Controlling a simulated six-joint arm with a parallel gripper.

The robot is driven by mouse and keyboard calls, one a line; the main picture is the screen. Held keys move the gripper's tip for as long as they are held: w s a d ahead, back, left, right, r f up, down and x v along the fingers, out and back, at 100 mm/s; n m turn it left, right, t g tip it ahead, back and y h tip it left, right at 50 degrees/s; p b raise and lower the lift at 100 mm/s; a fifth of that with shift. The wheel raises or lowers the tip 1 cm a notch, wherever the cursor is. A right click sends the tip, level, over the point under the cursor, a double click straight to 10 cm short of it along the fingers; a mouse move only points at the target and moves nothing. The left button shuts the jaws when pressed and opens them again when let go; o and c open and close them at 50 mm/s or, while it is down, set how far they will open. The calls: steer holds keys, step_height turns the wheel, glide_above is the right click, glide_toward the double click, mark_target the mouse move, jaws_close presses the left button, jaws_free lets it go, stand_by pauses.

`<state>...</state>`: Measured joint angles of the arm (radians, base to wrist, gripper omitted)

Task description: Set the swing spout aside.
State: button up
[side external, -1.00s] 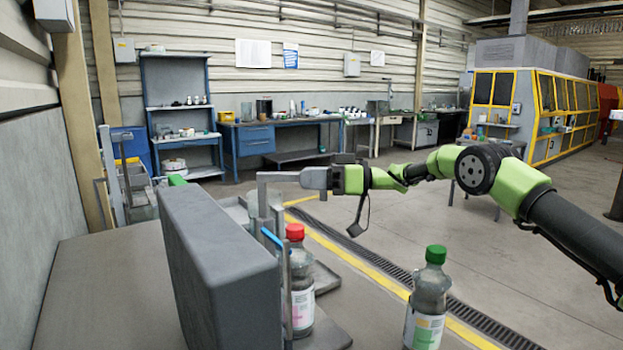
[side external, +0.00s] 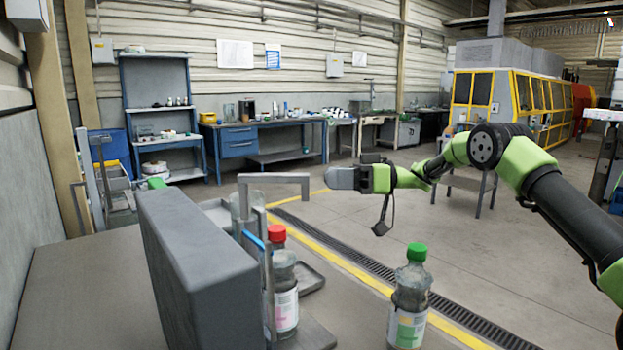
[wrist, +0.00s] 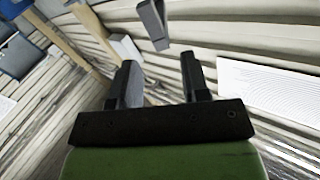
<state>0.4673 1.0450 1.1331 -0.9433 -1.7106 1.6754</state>
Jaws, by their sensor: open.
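The swing spout (side external: 272,178) is a grey bar arm with a downturned end, on top of an upright post behind the dark grey block. My gripper (side external: 336,178) is level with it, to the right of its downturned end, with a visible gap between them. In the wrist view my open gripper (wrist: 158,78) has nothing between its two fingers. The spout's end (wrist: 153,25) shows beyond the fingertips, near the top of that view.
A large dark grey block (side external: 195,262) stands on the grey table (side external: 90,290). A red-capped bottle (side external: 284,290) stands behind it, close to a blue-topped rod. A green-capped bottle (side external: 410,300) stands to the right.

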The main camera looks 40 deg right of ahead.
steer(key=shift+s+d, duration=0.45)
steer(key=shift+d, duration=0.15)
